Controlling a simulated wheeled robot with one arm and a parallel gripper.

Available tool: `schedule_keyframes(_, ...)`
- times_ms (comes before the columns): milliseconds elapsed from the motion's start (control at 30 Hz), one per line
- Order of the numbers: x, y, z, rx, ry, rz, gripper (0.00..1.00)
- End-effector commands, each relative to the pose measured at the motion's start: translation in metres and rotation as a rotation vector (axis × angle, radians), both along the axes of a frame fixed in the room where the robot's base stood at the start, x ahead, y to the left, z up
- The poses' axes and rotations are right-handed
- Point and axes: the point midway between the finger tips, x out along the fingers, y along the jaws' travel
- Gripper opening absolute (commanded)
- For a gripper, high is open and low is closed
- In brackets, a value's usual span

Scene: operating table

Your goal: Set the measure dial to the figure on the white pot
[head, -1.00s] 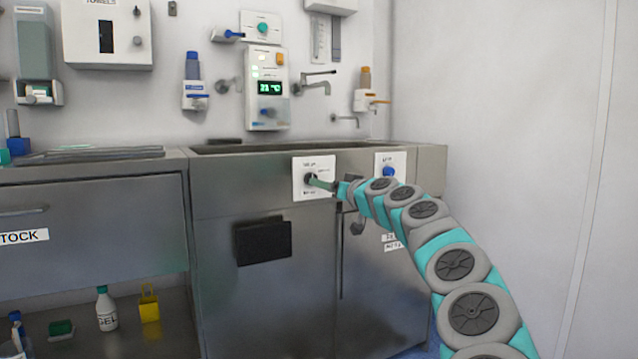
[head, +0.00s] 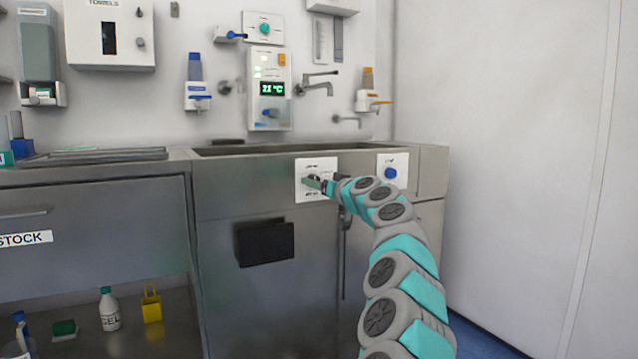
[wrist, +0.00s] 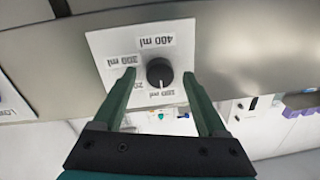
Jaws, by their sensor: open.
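The measure dial (wrist: 158,70) is a round black knob on a white plate (wrist: 100,42), turned around in the wrist view. Its labels include 400 ml, what looks like 300 ml, a partly hidden one starting with 20, and a lowest one that looks like 100 ml. A pale mark on the knob's lower side points to that lowest label. My gripper (wrist: 159,76) is open, one green finger on each side of the knob, with visible gaps. In the head view the plate (head: 316,164) is on the sink front, and my gripper (head: 322,184) hides the knob. I cannot make out a white pot.
A second white plate with a blue knob (head: 390,173) is right of the dial. A dark box (head: 265,243) sits on the cabinet front below. A white gel bottle (head: 109,310) and a yellow holder (head: 151,304) stand on the lower left shelf.

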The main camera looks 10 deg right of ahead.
Motion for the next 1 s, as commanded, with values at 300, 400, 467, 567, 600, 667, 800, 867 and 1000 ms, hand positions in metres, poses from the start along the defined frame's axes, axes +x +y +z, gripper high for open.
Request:
schedule_keyframes(300,0.0014,0.0008,0.0012,0.0,-0.002,0.001,0.75)
schedule_keyframes(400,0.0014,0.0008,0.0011,0.0,-0.002,0.001,0.75)
schedule_keyframes(467,0.0014,0.0006,0.001,0.0,-0.002,0.001,0.68)
schedule_keyframes(567,0.0014,0.0006,0.0011,0.0,-0.002,0.001,0.57)
schedule_keyframes(600,0.0014,0.0005,0.0011,0.0,-0.002,0.001,0.52)
schedule_keyframes(667,0.0014,0.0006,0.001,0.0,-0.002,0.001,0.46)
schedule_keyframes(800,0.0014,0.0006,0.0011,0.0,-0.002,0.001,0.3)
schedule_keyframes(867,0.0014,0.0006,0.0011,0.0,-0.002,0.001,0.23)
schedule_keyframes(1000,0.0014,0.0006,0.0011,0.0,-0.002,0.001,0.07)
